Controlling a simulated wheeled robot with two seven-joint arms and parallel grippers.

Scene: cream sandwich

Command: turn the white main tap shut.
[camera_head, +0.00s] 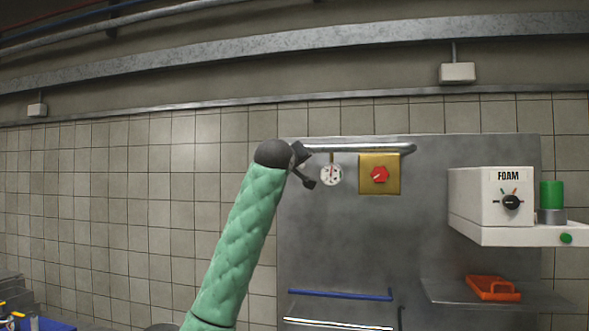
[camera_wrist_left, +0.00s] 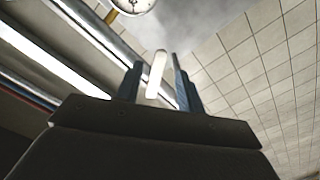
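My left gripper (camera_head: 306,168) is at the left end of the chrome pipe (camera_head: 375,149) on the steel wall panel. In the left wrist view a narrow white bar, seemingly the white main tap's lever (camera_wrist_left: 156,75), stands between the two dark fingers of this gripper (camera_wrist_left: 158,85). A small gap shows on each side of the bar, so the fingers look open around it. In the head view the tap is hidden by the gripper, and I cannot tell its turn angle. My right gripper is not in view.
A round white gauge (camera_head: 331,174) hangs just right of the gripper, then a yellow box with a red knob (camera_head: 379,174). A white FOAM unit (camera_head: 490,197) juts out at right, with an orange tray (camera_head: 493,288) below. The tiled wall at left is clear.

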